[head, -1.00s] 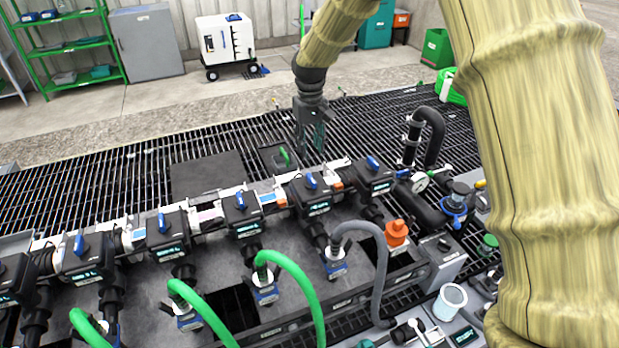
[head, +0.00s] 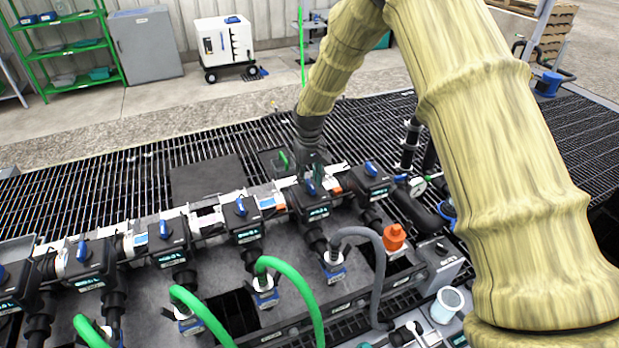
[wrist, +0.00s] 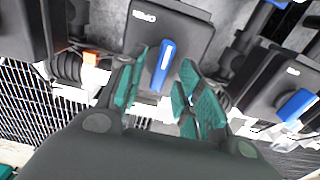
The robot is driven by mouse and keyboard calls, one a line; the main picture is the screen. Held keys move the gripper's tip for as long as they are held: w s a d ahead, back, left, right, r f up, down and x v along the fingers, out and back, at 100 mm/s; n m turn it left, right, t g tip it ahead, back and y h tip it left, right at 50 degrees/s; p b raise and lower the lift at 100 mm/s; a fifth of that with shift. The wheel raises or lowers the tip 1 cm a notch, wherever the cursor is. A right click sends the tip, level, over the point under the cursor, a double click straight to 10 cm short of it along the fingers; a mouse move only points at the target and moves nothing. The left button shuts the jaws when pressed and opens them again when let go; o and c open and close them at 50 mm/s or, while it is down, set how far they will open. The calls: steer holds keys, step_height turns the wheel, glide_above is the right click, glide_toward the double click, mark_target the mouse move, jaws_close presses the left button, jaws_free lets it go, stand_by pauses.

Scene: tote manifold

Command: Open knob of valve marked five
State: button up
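A row of dark valve boxes with blue knobs runs across the head view. My gripper (head: 313,172) is low over the second valve from the right (head: 312,207). This valve also shows in the wrist view (wrist: 186,28). Its blue knob (wrist: 163,64) points along the picture's vertical, with a slight tilt. My gripper's teal fingers (wrist: 163,74) are spread, one on each side of the knob, with gaps visible. The number markings are too small to read, so I cannot tell which valve is five.
A neighbouring valve with a blue knob (wrist: 297,104) is close at the right in the wrist view. Another valve (head: 370,184) stands to the right in the head view. Green hoses (head: 290,272) and a grey hose (head: 378,260) arch in front of the row. Dark grating lies behind.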

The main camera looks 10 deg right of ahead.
steer(key=shift+f, duration=0.3)
jaws_close()
